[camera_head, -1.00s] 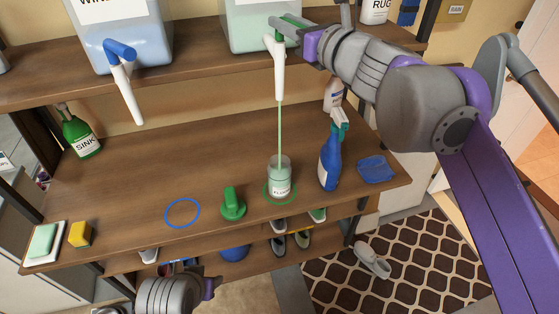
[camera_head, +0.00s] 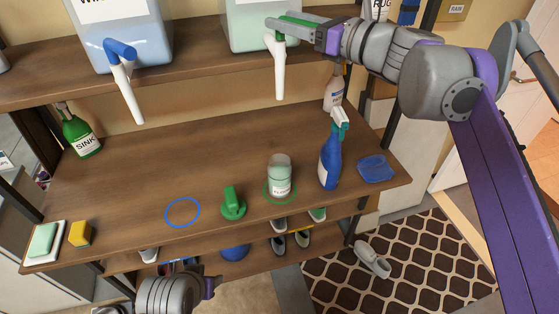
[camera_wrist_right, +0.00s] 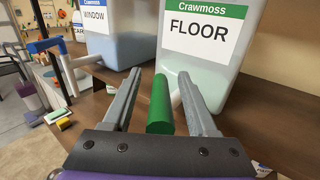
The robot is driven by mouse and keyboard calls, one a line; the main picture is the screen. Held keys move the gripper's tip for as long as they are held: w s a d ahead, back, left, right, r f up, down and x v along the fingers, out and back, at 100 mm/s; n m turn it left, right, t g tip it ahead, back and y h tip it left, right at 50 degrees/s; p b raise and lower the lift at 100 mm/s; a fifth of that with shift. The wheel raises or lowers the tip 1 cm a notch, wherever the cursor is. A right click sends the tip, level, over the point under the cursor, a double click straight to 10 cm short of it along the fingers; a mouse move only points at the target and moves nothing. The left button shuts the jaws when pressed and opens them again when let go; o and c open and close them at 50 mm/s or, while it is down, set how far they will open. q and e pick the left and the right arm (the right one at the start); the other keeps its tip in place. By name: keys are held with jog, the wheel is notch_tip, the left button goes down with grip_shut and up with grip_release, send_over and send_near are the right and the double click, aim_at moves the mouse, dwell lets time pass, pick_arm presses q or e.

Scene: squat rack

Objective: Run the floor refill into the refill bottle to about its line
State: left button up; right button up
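The refill bottle (camera_head: 280,176) is clear with a FLOOR label and stands upright in the green ring (camera_head: 266,199) on the lower shelf. It holds pale green liquid; its fill line is too small to make out. Above it hangs the white spout (camera_head: 279,75) of the FLOOR container (camera_head: 247,35), with no stream falling. The green tap lever (camera_wrist_right: 160,104) lies between the fingers of my right gripper (camera_wrist_right: 160,95), which are open with gaps on both sides. In the head view, my left gripper (camera_head: 208,288) is low at the bottom edge, its fingers unclear.
A green cap (camera_head: 232,204) stands left of the bottle, a blue spray bottle (camera_head: 329,162) right of it, with a blue cloth (camera_head: 376,169) beyond. The WINDOW container (camera_head: 122,40) with a blue tap is at upper left. The shelf's middle is clear.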

jog(key=shift+s+d, duration=0.1)
jog(key=shift+v, duration=3.4)
